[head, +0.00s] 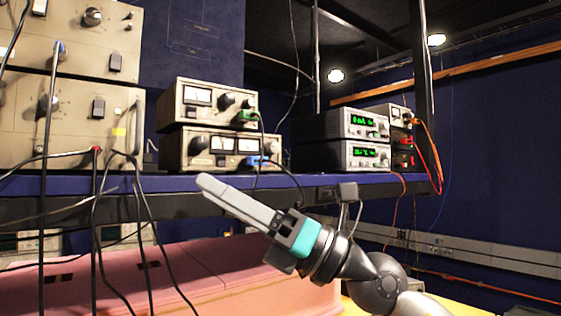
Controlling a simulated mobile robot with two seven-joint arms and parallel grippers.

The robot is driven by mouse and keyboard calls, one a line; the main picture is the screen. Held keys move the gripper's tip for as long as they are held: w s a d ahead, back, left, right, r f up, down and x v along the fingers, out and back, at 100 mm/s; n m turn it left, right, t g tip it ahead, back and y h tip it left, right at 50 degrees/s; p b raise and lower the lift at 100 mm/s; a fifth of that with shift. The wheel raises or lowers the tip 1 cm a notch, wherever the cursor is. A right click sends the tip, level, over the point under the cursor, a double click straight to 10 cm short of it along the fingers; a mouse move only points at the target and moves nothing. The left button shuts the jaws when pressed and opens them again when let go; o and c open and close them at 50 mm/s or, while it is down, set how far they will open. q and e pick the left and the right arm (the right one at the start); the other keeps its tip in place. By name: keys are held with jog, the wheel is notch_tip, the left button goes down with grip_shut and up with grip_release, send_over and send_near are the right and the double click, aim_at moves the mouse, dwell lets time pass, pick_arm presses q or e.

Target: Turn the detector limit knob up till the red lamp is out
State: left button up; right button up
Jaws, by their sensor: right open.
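My right gripper (209,187) reaches in from the lower right, its long grey fingers pointing up and left in front of the blue shelf edge. It is open and holds nothing; its fingers overlap in this view. The knobs in view include a dark knob on the upper small meter unit (212,100), one on the lower meter unit (221,145), and several on the big beige panels (75,110). The labels are too small to read, so I cannot tell which is the detector limit knob. I cannot make out the red lamp for certain. My left gripper is out of view.
Two grey units with green displays (341,125) stand on the blue shelf (330,181) at the right, with a small meter unit (396,113) beside them. Black cables (138,220) hang in front of the shelf at the left. A pink foam block (200,275) lies below.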

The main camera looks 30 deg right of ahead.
jog(key=r+n+g+h, duration=0.1)
jog(key=n, duration=0.2)
jog(key=m+t+h, duration=0.2)
jog(key=t+h, duration=0.2)
jog(key=h, duration=1.2)
send_near(275, 146)
jog(key=w+p, duration=0.7)
jog(key=shift+a+p, duration=0.15)
jog(key=shift+p, duration=0.15)
jog(key=shift+w+a+f+p, duration=0.1)
jog(key=shift+w+p, duration=0.2)
jog(key=shift+w, duration=0.45)
grip_shut()
